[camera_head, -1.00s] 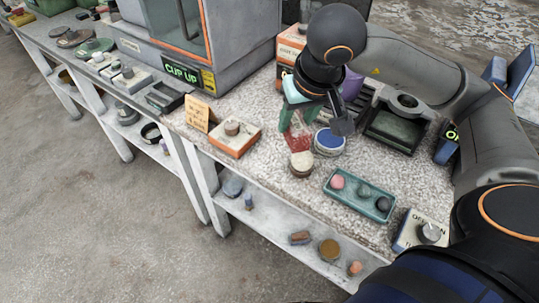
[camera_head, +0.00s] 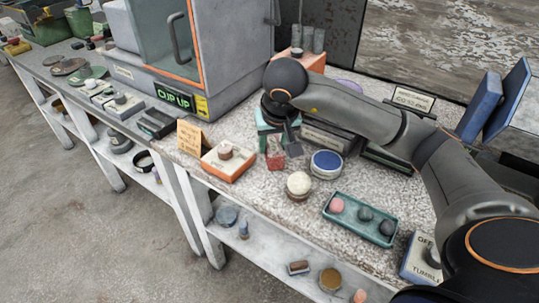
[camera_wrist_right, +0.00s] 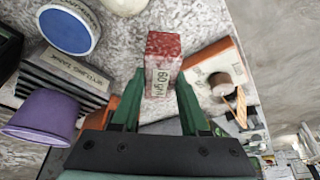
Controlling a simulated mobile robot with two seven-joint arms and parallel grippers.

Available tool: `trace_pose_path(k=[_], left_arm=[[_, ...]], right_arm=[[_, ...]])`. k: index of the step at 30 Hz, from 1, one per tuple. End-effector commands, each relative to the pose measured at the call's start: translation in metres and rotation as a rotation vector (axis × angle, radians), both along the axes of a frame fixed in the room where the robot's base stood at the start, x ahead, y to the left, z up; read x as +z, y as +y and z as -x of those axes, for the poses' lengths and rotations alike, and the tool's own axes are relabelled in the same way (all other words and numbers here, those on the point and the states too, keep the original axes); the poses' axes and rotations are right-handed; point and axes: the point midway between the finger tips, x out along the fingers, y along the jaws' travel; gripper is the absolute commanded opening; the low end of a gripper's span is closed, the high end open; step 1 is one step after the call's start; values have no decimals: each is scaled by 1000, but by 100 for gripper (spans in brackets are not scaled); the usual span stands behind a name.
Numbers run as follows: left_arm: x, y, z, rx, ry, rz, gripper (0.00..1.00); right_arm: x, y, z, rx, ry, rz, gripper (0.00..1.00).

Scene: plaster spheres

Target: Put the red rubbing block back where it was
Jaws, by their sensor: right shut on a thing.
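The red rubbing block (camera_head: 275,159), with a pale face reading "60 grit", is held between the green fingers of my right gripper (camera_head: 274,143). In the right wrist view the block (camera_wrist_right: 163,60) sticks out past the fingertips of the gripper (camera_wrist_right: 158,92). In the head view the block is over the speckled bench top, right of the orange-edged board (camera_head: 229,165) with a round brown piece on it. I cannot tell whether the block touches the bench. My left gripper is not in view.
A blue-topped round tin (camera_head: 326,164) and a pale ball on a round base (camera_head: 299,184) stand close to the block. A teal tray (camera_head: 361,217) with several balls lies nearer the front. A purple cup (camera_wrist_right: 40,118) and a dark sanding rack (camera_wrist_right: 60,85) are beside the gripper.

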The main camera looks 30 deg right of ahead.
Motion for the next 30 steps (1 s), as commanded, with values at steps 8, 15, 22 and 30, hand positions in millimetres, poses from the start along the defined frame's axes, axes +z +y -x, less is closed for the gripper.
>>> trace_pose_path(k=[8,15,22,30], left_arm=[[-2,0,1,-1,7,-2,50],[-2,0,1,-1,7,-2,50],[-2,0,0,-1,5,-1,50],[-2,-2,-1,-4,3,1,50]], right_arm=[[-26,2,-12,1,3,-1,0],[-45,2,-13,0,-3,-1,0],[-45,1,-13,0,-4,-1,0],[-48,1,-12,0,-1,0,61]])
